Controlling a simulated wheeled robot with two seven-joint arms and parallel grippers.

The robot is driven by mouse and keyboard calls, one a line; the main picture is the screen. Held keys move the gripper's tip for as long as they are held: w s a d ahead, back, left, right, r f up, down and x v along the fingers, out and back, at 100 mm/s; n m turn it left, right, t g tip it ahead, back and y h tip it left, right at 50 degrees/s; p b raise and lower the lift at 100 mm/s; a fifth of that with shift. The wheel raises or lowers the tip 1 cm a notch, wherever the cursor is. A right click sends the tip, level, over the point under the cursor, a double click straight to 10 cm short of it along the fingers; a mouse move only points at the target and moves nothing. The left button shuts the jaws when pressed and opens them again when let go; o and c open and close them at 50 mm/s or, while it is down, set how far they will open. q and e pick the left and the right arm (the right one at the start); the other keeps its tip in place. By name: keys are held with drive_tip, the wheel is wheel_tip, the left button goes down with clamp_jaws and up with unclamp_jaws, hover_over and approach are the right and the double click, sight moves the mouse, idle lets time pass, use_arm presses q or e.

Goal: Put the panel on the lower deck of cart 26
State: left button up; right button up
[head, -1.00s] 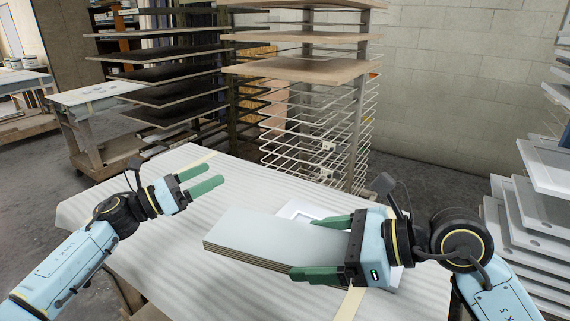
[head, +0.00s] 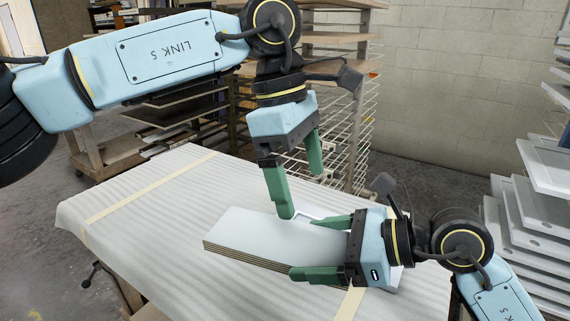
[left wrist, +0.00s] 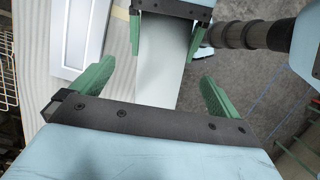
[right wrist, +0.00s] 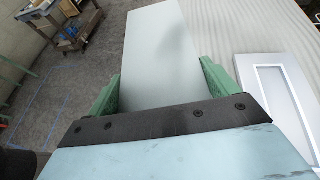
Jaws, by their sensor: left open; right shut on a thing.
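A long pale grey panel (head: 245,230) with a layered edge lies at the padded cart top (head: 130,235). My right gripper (head: 306,248) is shut on it across its width, at its right end; the right wrist view shows the panel (right wrist: 155,45) between the fingers. My left gripper (head: 299,193) is open and points down above the panel's far side. In the left wrist view the panel (left wrist: 165,75) runs between and beyond the open fingers, apparently not gripped. No cart number or lower deck is visible.
A white framed panel (right wrist: 278,90) lies on the padding beside the grey one. Wire and shelf racks (head: 345,150) stand behind the cart. Stacked white panels (head: 535,215) stand at the right. The left part of the padded top is clear.

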sight(284, 235)
use_arm(q)
drive_tip(key=f+y, duration=0.1)
drive_tip(key=f, duration=0.2)
drive_tip(key=a+f+t, duration=0.1)
drive_tip(key=f, duration=0.3)
drive_tip(key=a+f+y, duration=0.1)
drive_tip(key=f, duration=0.2)
drive_tip(key=shift+a+f+n+y, duration=0.1)
drive_tip(key=shift+f+n+y, duration=0.2)
drive_tip(key=shift+f, duration=0.05)
drive_tip(key=shift+w, duration=0.1)
drive_tip(key=c, duration=0.9)
drive_tip(key=shift+r, duration=0.1)
drive_tip(key=shift+c, duration=0.6)
use_arm(e)
drive_tip(key=o, duration=1)
drive_tip(key=shift+s+a, duration=0.1)
